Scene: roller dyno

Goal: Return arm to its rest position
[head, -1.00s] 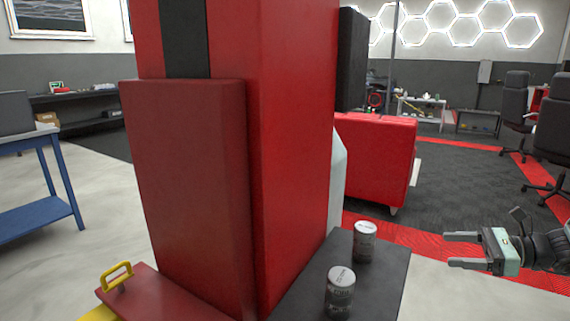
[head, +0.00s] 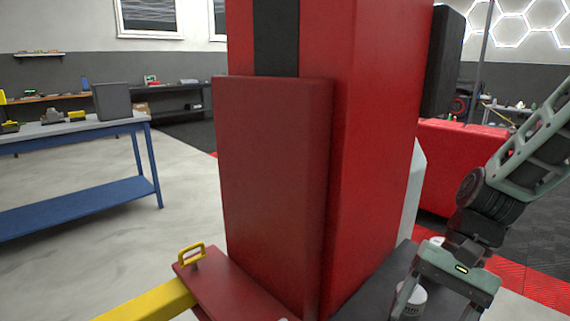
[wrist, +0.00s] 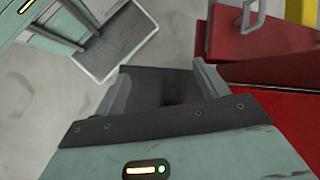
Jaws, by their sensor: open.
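My gripper (head: 432,308) is at the lower right of the head view, pointing down, with my arm bent above it.
A tall red padded column (head: 375,130) fills the middle. A red base plate (head: 232,283) with a yellow handle (head: 191,255) and a yellow beam (head: 150,301) lies in front. A blue workbench (head: 80,204) stands left; open floor lies between.

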